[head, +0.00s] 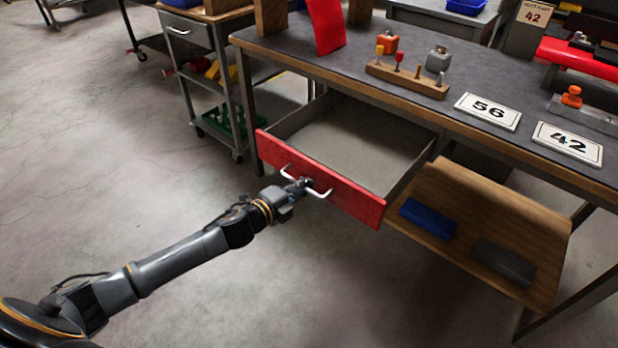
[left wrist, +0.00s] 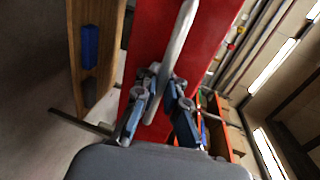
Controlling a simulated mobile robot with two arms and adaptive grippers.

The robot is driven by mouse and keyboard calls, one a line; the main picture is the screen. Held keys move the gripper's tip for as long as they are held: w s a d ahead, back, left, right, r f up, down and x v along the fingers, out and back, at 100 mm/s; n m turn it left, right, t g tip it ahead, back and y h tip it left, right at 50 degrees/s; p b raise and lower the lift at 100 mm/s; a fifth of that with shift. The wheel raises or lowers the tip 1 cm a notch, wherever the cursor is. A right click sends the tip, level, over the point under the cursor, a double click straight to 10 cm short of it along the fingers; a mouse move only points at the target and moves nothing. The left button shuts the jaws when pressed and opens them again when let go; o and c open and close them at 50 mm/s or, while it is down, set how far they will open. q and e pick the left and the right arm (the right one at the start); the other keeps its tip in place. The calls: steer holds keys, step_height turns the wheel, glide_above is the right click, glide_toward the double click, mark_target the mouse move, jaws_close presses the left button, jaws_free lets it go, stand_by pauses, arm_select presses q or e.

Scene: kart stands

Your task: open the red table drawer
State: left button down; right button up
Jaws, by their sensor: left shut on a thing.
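The red table drawer (head: 355,195) stands pulled out from under the table, and its empty grey inside shows in the head view. A pale bar handle (head: 318,193) runs across its red front. My left gripper (head: 302,185) is at the middle of that handle. In the left wrist view the fingers of my left gripper (left wrist: 160,100) are closed around the handle (left wrist: 178,45), with the red drawer front (left wrist: 150,30) right behind it. My right gripper is not in view.
The table (head: 400,80) bears a wooden holder, number cards 56 and 42, and a red piece. A lower wooden shelf (head: 460,200) holds a blue block (head: 428,218) and a grey block. A grey cart (head: 200,45) stands at the left. The floor before the drawer is free.

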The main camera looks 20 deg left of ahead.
arm_select(q)
steer(key=shift+s+a+r, duration=0.1)
steer(key=shift+s, duration=0.2)
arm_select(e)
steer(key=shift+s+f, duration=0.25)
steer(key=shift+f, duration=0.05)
arm_select(q)
steer(key=c, duration=1.4)
jaws_free()
steer(key=shift+c, duration=0.2)
steer(key=v, duration=1.2)
